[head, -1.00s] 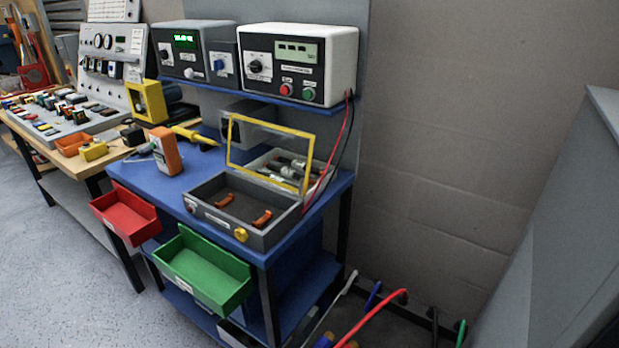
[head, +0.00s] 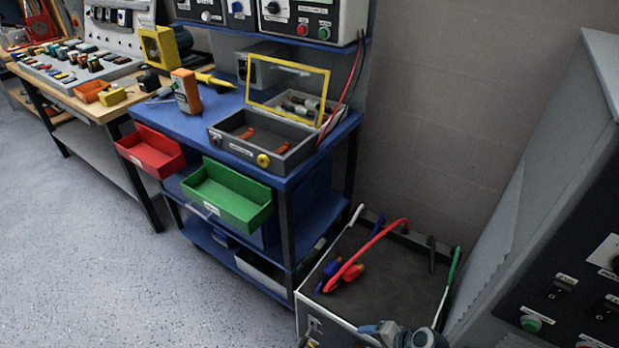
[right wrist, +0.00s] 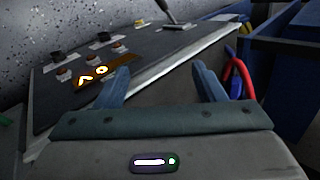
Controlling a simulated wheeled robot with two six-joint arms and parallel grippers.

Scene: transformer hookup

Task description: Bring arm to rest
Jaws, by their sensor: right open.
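My right gripper (right wrist: 163,84) is open in the right wrist view, with its two blue-grey fingers apart and nothing between them. Part of what looks like my right arm's end (head: 402,336) shows at the bottom of the head view, at the front edge of a dark open-topped bin (head: 400,270). Its fingertips are not clear there. My left gripper is in neither current view.
A blue bench (head: 190,122) holds a grey test box (head: 236,150) with its yellow-framed lid raised. Red (head: 152,152) and green (head: 226,195) drawers stick out in front. A grey cabinet (head: 545,190) stands right. A dark panel (right wrist: 75,78) fills the wrist view's left. Floor at left is clear.

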